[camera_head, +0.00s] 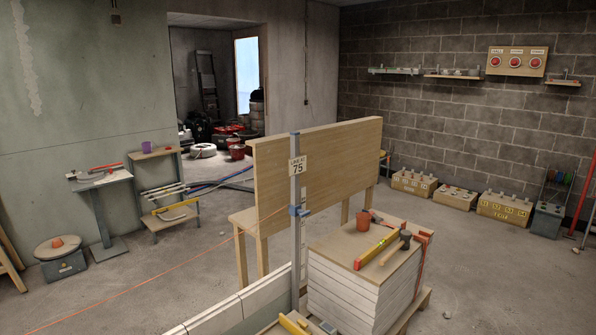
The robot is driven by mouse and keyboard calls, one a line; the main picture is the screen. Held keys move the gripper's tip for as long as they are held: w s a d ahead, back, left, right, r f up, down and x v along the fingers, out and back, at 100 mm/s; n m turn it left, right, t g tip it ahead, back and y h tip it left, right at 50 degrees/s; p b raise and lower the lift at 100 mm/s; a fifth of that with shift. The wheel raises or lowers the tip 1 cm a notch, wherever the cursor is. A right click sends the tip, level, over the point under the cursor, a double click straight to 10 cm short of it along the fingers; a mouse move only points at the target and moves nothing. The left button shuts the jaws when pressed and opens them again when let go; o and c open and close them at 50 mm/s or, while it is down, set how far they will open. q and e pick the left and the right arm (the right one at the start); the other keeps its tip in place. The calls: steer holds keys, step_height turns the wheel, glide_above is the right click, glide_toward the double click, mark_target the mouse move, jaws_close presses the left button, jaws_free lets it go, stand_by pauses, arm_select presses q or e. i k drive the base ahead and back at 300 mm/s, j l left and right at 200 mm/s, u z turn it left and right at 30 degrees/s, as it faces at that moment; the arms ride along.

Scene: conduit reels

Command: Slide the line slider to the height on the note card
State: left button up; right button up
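A grey upright post (295,250) stands in front of a wooden panel, with pale scale marks along its right side. A note card (298,167) near its top reads "75", with a smaller line above that looks like "LINE AT". The blue line slider (299,211) sits on the post below the card. An orange line (190,265) runs from the slider down to the lower left. The scale figures are too small to read, so the slider's height value cannot be told. Neither of my grippers is in view.
A wooden bench with a tall back panel (340,165) stands behind the post. A stack of boards (345,285) at right carries a yellow level (376,248), a hammer (396,247) and a terracotta pot (363,221). A low pale wall (225,315) runs leftward; the left floor is open.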

mark_target(294, 211)
steer(key=u, duration=0.3)
steer(key=i+l+u, duration=0.25)
steer(key=u, duration=0.2)
steer(key=i+l+u, duration=0.4)
